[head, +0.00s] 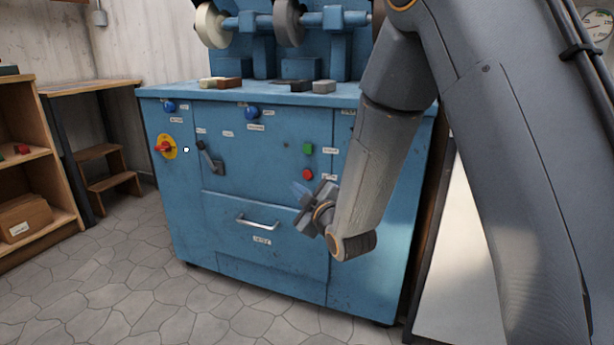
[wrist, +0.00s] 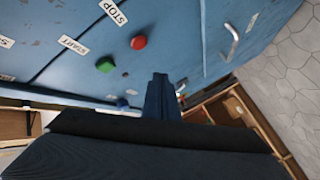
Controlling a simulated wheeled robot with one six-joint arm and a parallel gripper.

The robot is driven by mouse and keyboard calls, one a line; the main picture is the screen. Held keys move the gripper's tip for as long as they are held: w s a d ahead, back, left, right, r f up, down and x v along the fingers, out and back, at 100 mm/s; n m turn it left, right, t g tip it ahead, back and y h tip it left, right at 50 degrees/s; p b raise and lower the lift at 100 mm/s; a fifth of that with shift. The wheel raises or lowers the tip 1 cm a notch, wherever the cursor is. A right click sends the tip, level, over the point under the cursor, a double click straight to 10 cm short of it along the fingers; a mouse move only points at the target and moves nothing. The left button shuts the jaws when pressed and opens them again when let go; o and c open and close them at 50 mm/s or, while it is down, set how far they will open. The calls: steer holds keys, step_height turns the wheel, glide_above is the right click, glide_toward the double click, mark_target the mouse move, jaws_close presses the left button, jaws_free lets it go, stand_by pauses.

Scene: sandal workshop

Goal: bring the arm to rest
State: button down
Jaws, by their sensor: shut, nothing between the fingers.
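My gripper (head: 302,198) is in front of the blue machine cabinet (head: 180,215) in the head view, close to the red button (head: 308,174) and below the green button (head: 307,149). Its fingers are shut with nothing between them. In the wrist view my gripper (wrist: 160,82) points along the cabinet front, with the red button (wrist: 138,42) and the green button (wrist: 105,64) to its left. My arm reaches down from the upper right in the head view and hides part of the cabinet's right side. I cannot tell whether the fingertips touch the cabinet.
A drawer handle (head: 258,222) sticks out below left of my gripper. Grinding wheels (head: 288,22) stand on top. A wooden shelf (head: 40,170) is at far left. The floor (head: 120,290) in front is clear.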

stand_by(0.4)
steer(key=s+d+m+g+h, duration=0.1)
steer(key=s+m+g+h, duration=0.5)
steer(key=s, duration=1.5)
steer(key=s+d+m+g+y, duration=0.1)
steer(key=s+m+g, duration=0.2)
steer(key=s+g, duration=1.2)
steer(key=s+d+r+m+t+h+p, duration=0.1)
steer(key=s+d+r+m+t+p, duration=0.1)
steer(key=d+r+p, duration=0.8)
steer(key=s+d+r+m+t+h+p, duration=0.1)
steer(key=s+d+r+m+t+p, duration=0.2)
steer(key=d+r+p, duration=0.8)
steer(key=shift+s+r+m+t+h+p, duration=0.4)
steer(key=shift+s+r+p, duration=0.6)
steer(key=shift+r+p, duration=4.25)
step_height(320, 180, down, 4)
steer(key=p, duration=0.4)
steer(key=shift+f, duration=0.2)
